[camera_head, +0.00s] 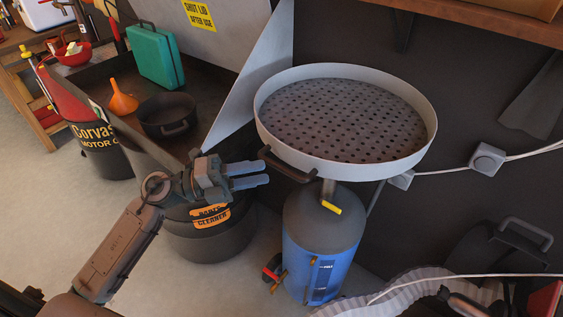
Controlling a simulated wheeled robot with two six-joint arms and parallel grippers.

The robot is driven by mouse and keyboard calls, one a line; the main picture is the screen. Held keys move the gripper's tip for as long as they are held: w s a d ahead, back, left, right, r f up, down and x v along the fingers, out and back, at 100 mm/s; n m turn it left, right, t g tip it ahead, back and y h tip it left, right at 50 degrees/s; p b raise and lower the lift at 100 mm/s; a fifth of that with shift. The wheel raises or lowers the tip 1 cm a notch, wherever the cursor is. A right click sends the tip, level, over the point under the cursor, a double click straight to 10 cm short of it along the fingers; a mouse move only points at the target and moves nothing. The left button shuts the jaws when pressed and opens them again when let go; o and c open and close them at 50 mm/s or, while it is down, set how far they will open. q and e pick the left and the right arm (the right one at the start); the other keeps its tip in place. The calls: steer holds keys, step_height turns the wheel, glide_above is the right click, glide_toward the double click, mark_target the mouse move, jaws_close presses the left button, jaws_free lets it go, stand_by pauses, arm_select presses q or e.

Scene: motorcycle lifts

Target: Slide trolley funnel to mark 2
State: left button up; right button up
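The trolley funnel (345,167) is a wide round light-grey pan with a perforated dark plate inside. It stands on a thin post above a dark and blue tank (320,245). A dark bar handle (287,165) sticks out at the pan's left front. A yellow lever (331,207) shows on the post just above the tank. My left gripper (256,174) is just left of the handle, fingers pointing right toward it, apart and empty. No contact with the handle shows. I cannot make out a mark 2. My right gripper is not in view.
A parts washer (205,228) stands behind my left gripper, its grey lid raised. Its tray holds a black pan (168,115), orange funnel (122,99) and green case (155,56). A ribbed hose (410,288) lies at the lower right. Open floor is at the left.

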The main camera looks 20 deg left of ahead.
mark_target(281, 166)
arm_select(q)
steer(key=p+x, duration=0.2)
steer(key=x, duration=0.1)
steer(key=shift+w+d+r, duration=0.2)
steer(key=shift+d+r, duration=0.05)
steer(key=shift+d, duration=0.1)
steer(key=shift+p+x, duration=0.3)
steer(key=shift+x, duration=0.7)
steer(key=shift+f, duration=0.2)
jaws_close()
